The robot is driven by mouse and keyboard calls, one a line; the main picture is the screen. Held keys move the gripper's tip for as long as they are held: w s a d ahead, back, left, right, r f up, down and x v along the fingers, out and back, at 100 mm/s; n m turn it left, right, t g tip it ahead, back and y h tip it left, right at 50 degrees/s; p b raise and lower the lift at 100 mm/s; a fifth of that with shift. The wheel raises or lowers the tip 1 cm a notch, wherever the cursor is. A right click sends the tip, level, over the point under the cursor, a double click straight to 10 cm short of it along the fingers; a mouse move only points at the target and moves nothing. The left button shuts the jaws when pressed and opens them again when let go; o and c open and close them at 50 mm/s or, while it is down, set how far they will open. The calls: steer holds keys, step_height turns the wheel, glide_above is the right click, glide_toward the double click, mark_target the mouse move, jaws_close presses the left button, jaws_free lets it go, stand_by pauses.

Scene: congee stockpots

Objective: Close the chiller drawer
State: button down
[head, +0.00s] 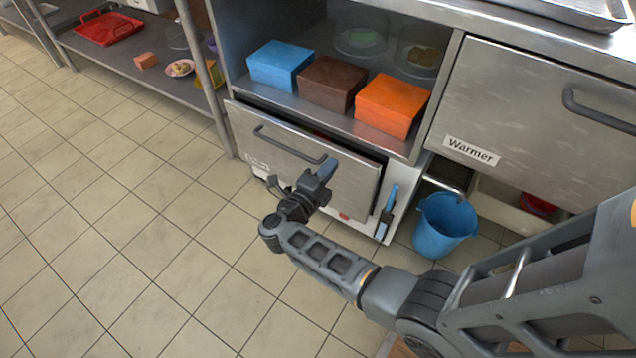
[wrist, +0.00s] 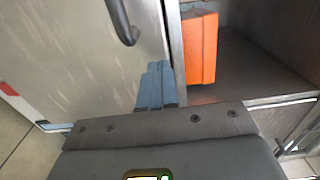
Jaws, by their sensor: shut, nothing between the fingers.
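The chiller drawer (head: 345,182) has a steel front with a dark bar handle (head: 285,148) and a label partly hidden by my arm. It stands slightly out from the cabinet, with a dark gap along its top edge and right side. My gripper (head: 328,168) is shut and empty, with its blue fingertips at the drawer front just past the handle's right end. In the wrist view the shut fingers (wrist: 157,86) lie over the drawer front (wrist: 75,60), near its edge; I cannot tell whether they touch it. The handle also shows in the wrist view (wrist: 121,20).
Blue (head: 281,65), brown (head: 332,84) and orange (head: 392,104) boxes sit on the open shelf above. The warmer drawer (head: 540,110) is to the right. A blue bucket (head: 445,225) stands on the floor below it. Tiled floor is clear on the left.

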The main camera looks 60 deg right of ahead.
mark_target(340, 155)
steer(key=shift+d, duration=1.05)
steer(key=d+b, duration=0.1)
steer(key=d, duration=0.3)
steer(key=shift+w+d, duration=0.15)
steer(key=shift+d, duration=0.2)
steer(key=shift+d+r, duration=0.1)
